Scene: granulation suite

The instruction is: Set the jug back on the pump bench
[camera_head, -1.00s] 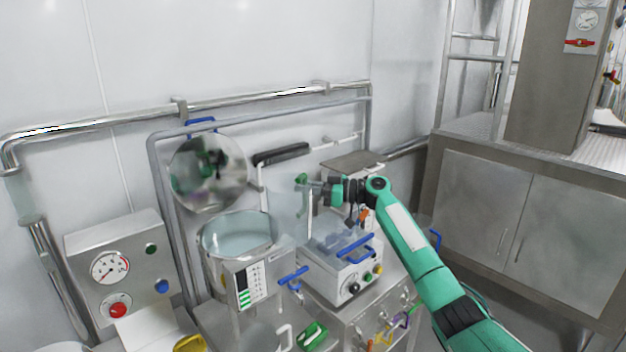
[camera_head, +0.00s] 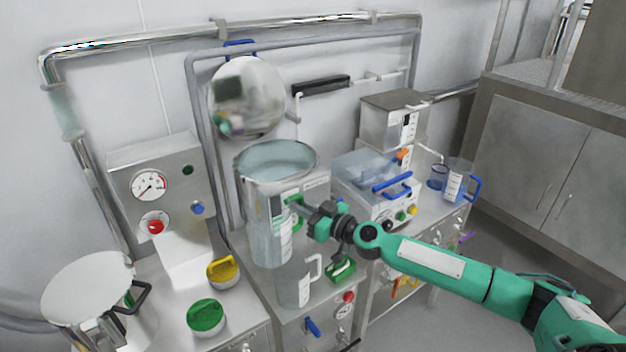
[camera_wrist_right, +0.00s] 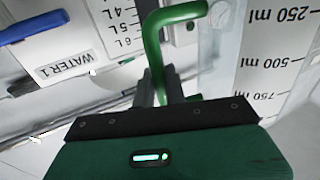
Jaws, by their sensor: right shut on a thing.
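The clear jug (camera_head: 266,232) has a green handle (camera_wrist_right: 154,50) and a printed scale. My right gripper (camera_head: 308,214) is shut on that handle, and the wrist view shows the handle between the jaws. The jug hangs upright, or nearly so, in front of the large steel vessel (camera_head: 262,164). A smaller clear jug with a white handle (camera_head: 293,288) stands just in front of and below it. I cannot tell whether the held jug's base touches anything. No label in view says which bench is the pump bench. My left gripper is not in view.
A jug with a blue handle (camera_head: 455,184) stands on the right-hand bench. A green-handled item (camera_head: 341,269) lies near my wrist.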

